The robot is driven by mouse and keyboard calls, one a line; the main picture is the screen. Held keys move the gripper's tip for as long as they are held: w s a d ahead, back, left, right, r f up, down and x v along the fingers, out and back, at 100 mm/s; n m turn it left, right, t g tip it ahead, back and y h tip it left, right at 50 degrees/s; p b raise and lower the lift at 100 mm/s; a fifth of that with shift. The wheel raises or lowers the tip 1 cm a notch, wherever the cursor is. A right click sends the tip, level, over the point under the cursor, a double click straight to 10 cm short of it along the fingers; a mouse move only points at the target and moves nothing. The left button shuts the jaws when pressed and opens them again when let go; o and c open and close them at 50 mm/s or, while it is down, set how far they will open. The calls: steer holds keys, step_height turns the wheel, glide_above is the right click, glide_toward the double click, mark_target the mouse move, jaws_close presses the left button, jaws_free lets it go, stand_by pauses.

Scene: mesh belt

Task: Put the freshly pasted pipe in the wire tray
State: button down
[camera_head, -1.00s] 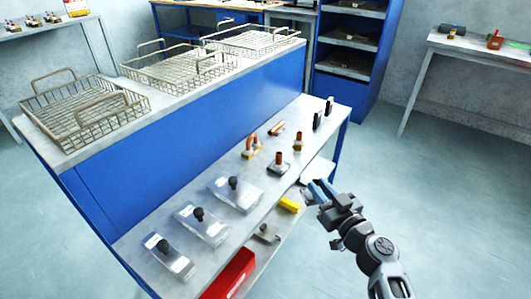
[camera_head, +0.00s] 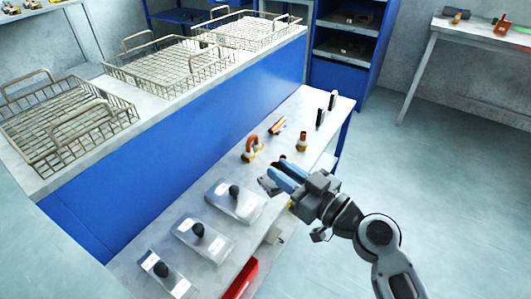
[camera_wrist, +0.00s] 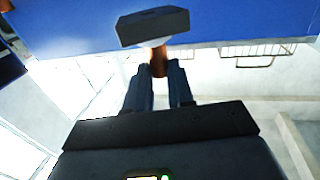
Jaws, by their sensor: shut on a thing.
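My gripper (camera_head: 268,180) is over the lower shelf, its blue fingers pointing left. In the wrist view my gripper (camera_wrist: 158,70) is shut on a copper pipe (camera_wrist: 159,55). A dark flat block (camera_wrist: 153,25) shows at the pipe's far end; I cannot tell whether it is fixed to it. In the head view the held pipe is mostly hidden by the fingers. Three wire trays, a left one (camera_head: 82,128), a middle one (camera_head: 180,82) and a back one (camera_head: 262,42), stand on the raised grey counter top. They look empty.
A bent copper pipe (camera_head: 252,143), a short upright pipe (camera_head: 302,140) and two black upright pieces (camera_head: 320,118) stand behind. A blue panel (camera_head: 200,120) rises to the counter. A red box (camera_head: 240,280) sits below.

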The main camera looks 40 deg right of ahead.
steer(key=shift+w+f, duration=0.2)
steer(key=shift+w, duration=0.15)
steer(key=shift+w+d+f, duration=0.65)
steer(key=shift+w+f, duration=1)
steer(key=shift+f, duration=0.1)
steer(key=shift+w+d+f, duration=0.7)
steer(key=shift+w+f, duration=1)
steer(key=shift+f, duration=0.05)
steer(key=shift+w+d+f, duration=0.65)
steer(key=shift+w+f, duration=1)
steer(key=shift+f, duration=0.1)
steer(key=shift+f, duration=0.2)
steer(key=c, duration=1)
jaws_free()
steer(key=shift+r, duration=0.15)
